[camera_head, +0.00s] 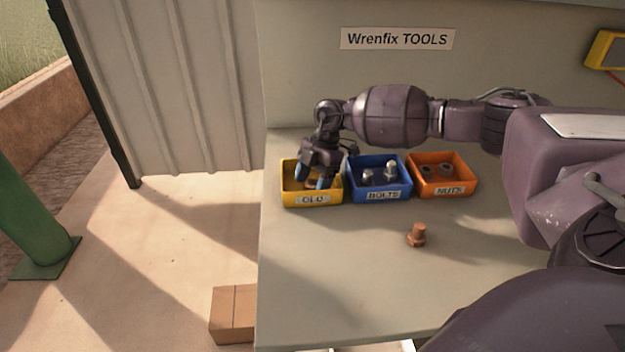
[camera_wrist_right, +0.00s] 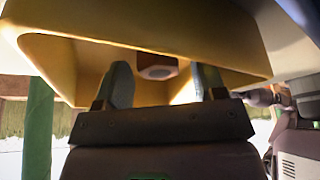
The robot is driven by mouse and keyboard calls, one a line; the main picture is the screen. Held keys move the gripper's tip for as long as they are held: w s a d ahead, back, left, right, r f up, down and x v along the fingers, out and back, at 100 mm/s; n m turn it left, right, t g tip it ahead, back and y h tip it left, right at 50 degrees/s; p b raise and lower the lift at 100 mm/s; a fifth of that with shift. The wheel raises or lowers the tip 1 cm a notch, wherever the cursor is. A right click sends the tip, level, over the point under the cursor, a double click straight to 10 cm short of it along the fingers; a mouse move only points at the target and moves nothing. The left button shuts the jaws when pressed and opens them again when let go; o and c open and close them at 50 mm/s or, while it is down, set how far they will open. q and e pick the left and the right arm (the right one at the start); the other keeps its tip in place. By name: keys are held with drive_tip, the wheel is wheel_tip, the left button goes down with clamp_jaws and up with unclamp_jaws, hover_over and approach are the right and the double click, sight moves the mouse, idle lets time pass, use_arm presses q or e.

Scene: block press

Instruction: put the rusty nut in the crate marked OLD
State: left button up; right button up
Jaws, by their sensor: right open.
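The yellow crate marked OLD (camera_head: 288,190) stands at the left end of a row of crates on the bench. My right gripper (camera_head: 311,180) reaches down into it, fingers pointing into the crate. The right wrist view shows the yellow crate (camera_wrist_right: 60,62) around the open gripper (camera_wrist_right: 162,88). The rusty nut (camera_wrist_right: 157,67), reddish brown with a dark hole, is inside the crate between the two spread fingers, with a gap on each side. In the head view the fingers partly cover it. My left gripper is not in view.
A blue crate marked BOLTS (camera_head: 380,194) and an orange crate marked NUTS (camera_head: 445,188) stand to the right, holding grey hardware. A rusty bolt (camera_head: 417,235) stands on the bench (camera_head: 340,280), which is otherwise clear in front. A cardboard box (camera_head: 232,314) is on the floor.

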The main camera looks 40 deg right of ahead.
drive_tip(key=p+v, duration=0.1)
drive_tip(key=v, duration=1.1)
drive_tip(key=shift+r, duration=0.15)
